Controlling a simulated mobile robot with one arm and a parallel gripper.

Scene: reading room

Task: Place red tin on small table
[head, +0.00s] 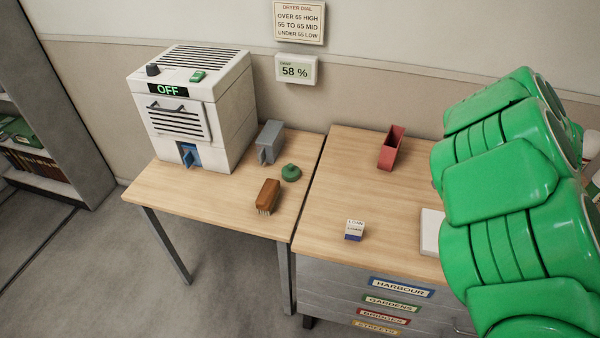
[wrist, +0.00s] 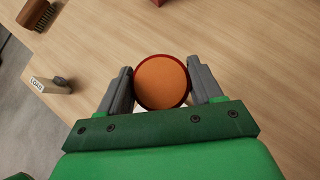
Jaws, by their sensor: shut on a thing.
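The red tin (wrist: 160,81) shows end-on in the wrist view as a round orange-brown face with a red rim. It sits between the two grey fingers of my gripper (wrist: 162,88), which is shut on it. A wooden top lies below; I cannot tell the height of the tin above it. In the head view my green arm fills the right side, and the tin and fingers are hidden. A wood-topped table with metal legs (head: 165,192) stands at the left in the head view; I cannot tell if it is the small table.
That table holds a white dryer (head: 225,115), a grey box (head: 269,142), a green round object (head: 291,172) and a brush (head: 268,195). The adjoining drawer cabinet (head: 335,190) carries a red open holder (head: 390,150) and a small loan box (head: 355,230), with bare wood between them.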

